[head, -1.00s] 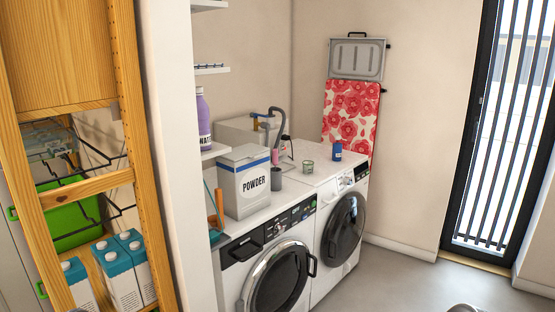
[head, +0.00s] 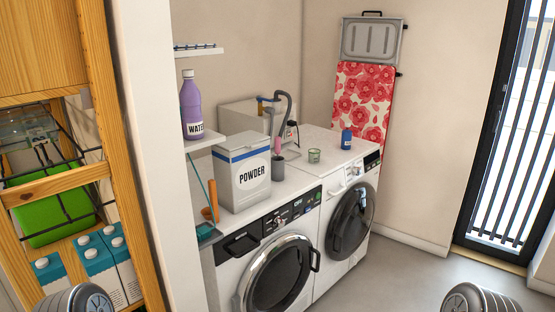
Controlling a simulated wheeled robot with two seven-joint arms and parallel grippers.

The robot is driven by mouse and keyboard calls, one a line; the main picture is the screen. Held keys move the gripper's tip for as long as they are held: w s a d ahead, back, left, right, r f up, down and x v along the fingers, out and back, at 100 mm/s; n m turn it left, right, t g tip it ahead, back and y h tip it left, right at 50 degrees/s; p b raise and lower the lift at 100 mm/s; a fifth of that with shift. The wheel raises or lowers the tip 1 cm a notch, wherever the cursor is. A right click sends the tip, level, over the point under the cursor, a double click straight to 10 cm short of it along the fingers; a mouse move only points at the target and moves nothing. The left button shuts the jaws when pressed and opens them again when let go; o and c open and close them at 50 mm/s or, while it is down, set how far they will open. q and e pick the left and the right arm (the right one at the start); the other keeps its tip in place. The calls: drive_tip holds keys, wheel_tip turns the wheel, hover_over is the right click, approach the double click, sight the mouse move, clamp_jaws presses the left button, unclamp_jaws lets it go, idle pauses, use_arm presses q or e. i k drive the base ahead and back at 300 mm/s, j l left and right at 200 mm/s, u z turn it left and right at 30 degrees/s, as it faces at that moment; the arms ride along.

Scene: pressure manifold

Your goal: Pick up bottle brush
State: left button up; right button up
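A slim pink item (head: 277,146), which may be the bottle brush, stands upright in a dark grey cup (head: 278,169). The cup is on top of the left washing machine, just right of the white powder box. The item is small, and its lower part is hidden in the cup. Neither gripper shows. Only rounded grey parts of my arms appear at the lower left and lower right edges, well apart from the cup.
The powder box (head: 243,178) stands left of the cup. A green glass (head: 314,156) and a blue bottle (head: 346,139) stand to the right. A sink with a grey tap (head: 287,110) is behind. A wooden shelf (head: 125,180) and wall edge bound the left. Floor is clear at right.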

sight(278, 140)
drive_tip(key=i+l, duration=0.2)
drive_tip(key=l, duration=0.15)
drive_tip(key=i+l, duration=0.2)
drive_tip(key=l, duration=0.15)
drive_tip(key=i+l, duration=0.2)
drive_tip(key=l, duration=0.15)
drive_tip(key=i+l, duration=0.2)
drive_tip(key=l, duration=0.15)
drive_tip(key=l+u, duration=0.1)
drive_tip(key=u, duration=1.45)
drive_tip(key=i+l, duration=0.05)
